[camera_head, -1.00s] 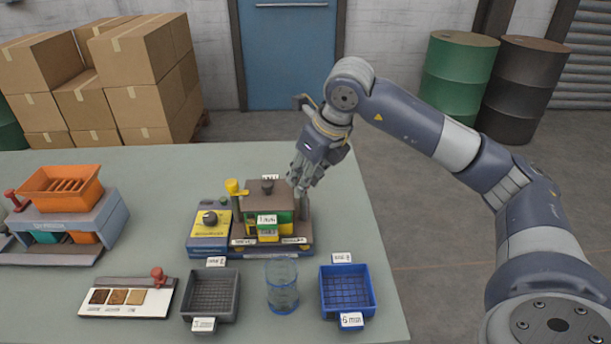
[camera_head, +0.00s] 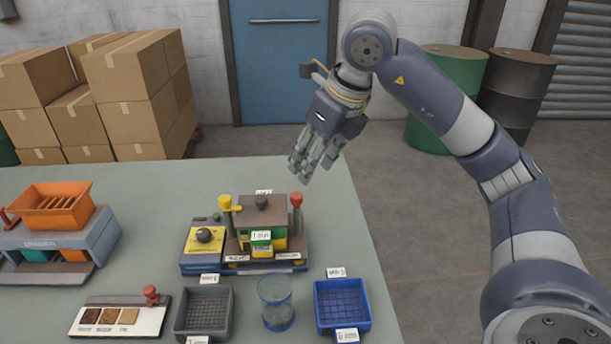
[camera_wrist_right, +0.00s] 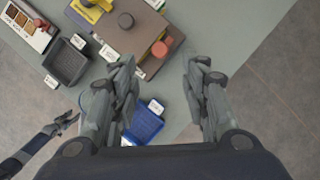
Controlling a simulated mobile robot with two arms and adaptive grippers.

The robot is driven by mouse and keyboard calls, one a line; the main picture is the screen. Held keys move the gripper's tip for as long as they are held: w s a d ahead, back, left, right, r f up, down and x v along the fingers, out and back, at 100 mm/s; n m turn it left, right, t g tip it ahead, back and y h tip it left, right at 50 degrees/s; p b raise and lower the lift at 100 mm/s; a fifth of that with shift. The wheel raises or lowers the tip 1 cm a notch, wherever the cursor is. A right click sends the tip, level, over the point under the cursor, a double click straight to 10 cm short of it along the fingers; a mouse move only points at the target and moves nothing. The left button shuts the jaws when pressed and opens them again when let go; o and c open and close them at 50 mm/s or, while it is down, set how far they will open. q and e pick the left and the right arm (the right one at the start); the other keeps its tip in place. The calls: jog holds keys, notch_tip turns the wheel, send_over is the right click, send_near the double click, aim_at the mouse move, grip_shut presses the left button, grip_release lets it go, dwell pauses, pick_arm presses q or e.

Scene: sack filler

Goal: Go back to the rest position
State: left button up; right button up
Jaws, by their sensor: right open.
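My right gripper (camera_head: 312,164) hangs in the air over the back right part of the table (camera_head: 335,205), above and behind the sack filler (camera_head: 262,222). In the right wrist view its fingers (camera_wrist_right: 160,75) are spread apart with nothing between them. My left gripper is not seen in the head view; part of a dark arm shows at the lower left of the wrist view.
A grey tray (camera_head: 179,323), a clear glass container (camera_head: 277,312) and a blue tray (camera_head: 318,307) stand at the front. An orange hopper machine (camera_head: 97,235) and a sample board (camera_head: 140,328) are left. Boxes (camera_head: 130,118) and drums (camera_head: 517,90) stand behind the table.

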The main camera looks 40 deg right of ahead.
jog(key=shift+v, duration=0.95)
